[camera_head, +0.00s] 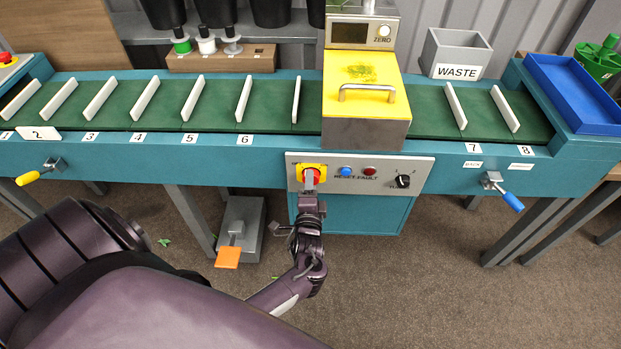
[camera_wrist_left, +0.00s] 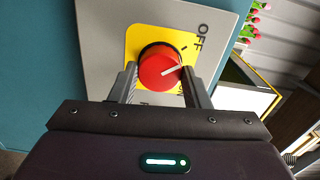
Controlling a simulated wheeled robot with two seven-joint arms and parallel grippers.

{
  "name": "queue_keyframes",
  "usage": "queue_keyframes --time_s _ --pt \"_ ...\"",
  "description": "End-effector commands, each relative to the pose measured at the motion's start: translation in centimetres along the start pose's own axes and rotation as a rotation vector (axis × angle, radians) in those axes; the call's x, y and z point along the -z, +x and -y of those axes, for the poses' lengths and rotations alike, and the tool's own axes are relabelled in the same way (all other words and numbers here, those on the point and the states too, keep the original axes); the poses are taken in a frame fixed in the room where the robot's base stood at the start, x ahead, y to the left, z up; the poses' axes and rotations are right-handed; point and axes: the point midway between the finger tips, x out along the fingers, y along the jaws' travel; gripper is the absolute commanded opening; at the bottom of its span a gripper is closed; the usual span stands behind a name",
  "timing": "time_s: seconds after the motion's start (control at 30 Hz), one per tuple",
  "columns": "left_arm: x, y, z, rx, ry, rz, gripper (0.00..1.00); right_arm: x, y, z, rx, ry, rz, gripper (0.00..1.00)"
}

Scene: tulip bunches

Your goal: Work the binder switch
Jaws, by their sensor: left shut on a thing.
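The binder switch is a red rotary knob (camera_wrist_left: 160,66) on a yellow plate (camera_wrist_left: 135,43), and its "OFF" label shows in the left wrist view. A second label is mostly hidden behind a finger. The knob's white line points to the right, between the two labels. In the head view the yellow plate (camera_head: 298,167) is on the grey control panel (camera_head: 385,160), left of the blue button. My left gripper (camera_head: 309,180) is at the knob, with its fingers (camera_wrist_left: 160,80) on either side of it, shut on it. My right gripper is not in view.
Beside the switch are a blue button (camera_head: 347,171), a dark red fault lamp (camera_head: 369,171) and a black selector (camera_head: 403,181). Above is the yellow-covered machine (camera_head: 390,110) on the green conveyor (camera_head: 215,115). An orange pedal (camera_head: 228,257) stands on the floor below.

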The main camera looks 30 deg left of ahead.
Motion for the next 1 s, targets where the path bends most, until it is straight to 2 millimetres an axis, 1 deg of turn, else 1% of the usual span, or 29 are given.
queue_keyframes --time_s 0.1,0.3,0.83,0.87,1.0 --pt "-0.07 0.02 0.01 0.0 -0.056 0.001 0.2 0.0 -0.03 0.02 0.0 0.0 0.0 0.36" --pt "-0.06 0.01 0.0 0.0 -0.111 0.001 0.2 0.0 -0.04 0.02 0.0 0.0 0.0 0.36" --pt "-0.04 0.01 -0.01 0.0 -0.132 0.001 0.2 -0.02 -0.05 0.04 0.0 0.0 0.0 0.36" --pt "-0.04 0.01 -0.02 0.0 -0.132 0.001 0.47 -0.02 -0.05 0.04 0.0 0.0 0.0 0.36" --pt "-0.03 0.01 -0.01 0.0 -0.131 0.001 0.65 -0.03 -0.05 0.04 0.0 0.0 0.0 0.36"
